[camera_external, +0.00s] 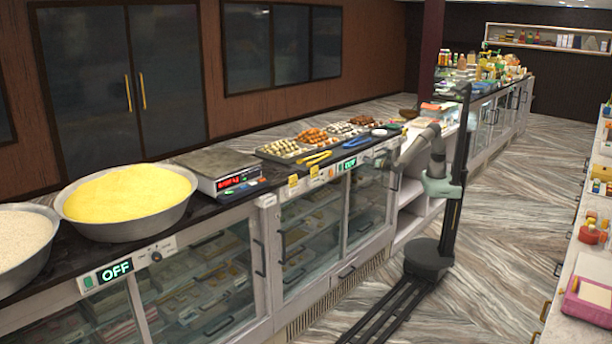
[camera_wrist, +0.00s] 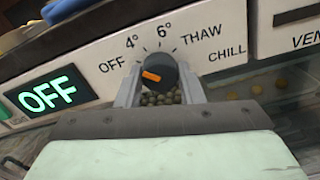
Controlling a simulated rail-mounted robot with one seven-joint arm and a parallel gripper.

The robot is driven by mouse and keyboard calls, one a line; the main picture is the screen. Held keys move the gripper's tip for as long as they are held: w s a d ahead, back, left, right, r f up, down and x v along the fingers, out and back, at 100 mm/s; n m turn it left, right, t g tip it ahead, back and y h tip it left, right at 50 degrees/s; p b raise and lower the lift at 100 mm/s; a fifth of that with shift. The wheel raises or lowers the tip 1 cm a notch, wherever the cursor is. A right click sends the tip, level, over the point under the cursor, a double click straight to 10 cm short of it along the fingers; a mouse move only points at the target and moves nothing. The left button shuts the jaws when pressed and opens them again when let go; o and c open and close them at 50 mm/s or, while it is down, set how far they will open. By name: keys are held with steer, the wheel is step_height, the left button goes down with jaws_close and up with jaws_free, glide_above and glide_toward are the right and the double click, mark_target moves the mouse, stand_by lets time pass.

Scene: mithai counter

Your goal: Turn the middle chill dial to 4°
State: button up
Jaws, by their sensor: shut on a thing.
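The middle chill dial (camera_wrist: 160,67) is a dark round knob with an orange pointer, centred in the wrist view. The pointer is turned to the left, toward the OFF mark; the 4° mark (camera_wrist: 132,41) is further round, up and to the right of OFF. My gripper (camera_wrist: 160,90) is shut on the dial, one finger on each side. The green display (camera_wrist: 47,95) left of the dial reads OFF. In the external view, my gripper (camera_external: 394,157) is at the counter front, just right of a small green display (camera_external: 350,163); the dial is hard to make out there.
Sweet trays (camera_external: 285,148) and a scale (camera_external: 220,170) stand on the counter above the glass doors. Another OFF display (camera_external: 115,270) is at the near left. The floor right of my rail is clear, up to another counter.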

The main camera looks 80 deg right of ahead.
steer(key=m+b, duration=0.4)
steer(key=b, duration=0.1)
steer(key=shift+a+f+m+b, duration=0.1)
steer(key=shift+m+b, duration=0.2)
steer(key=shift+m, duration=0.1)
steer(key=o, duration=1)
steer(key=shift+s, duration=0.15)
steer(key=b+v, duration=0.2)
steer(key=v, duration=1.5)
steer(key=shift+a, duration=0.15)
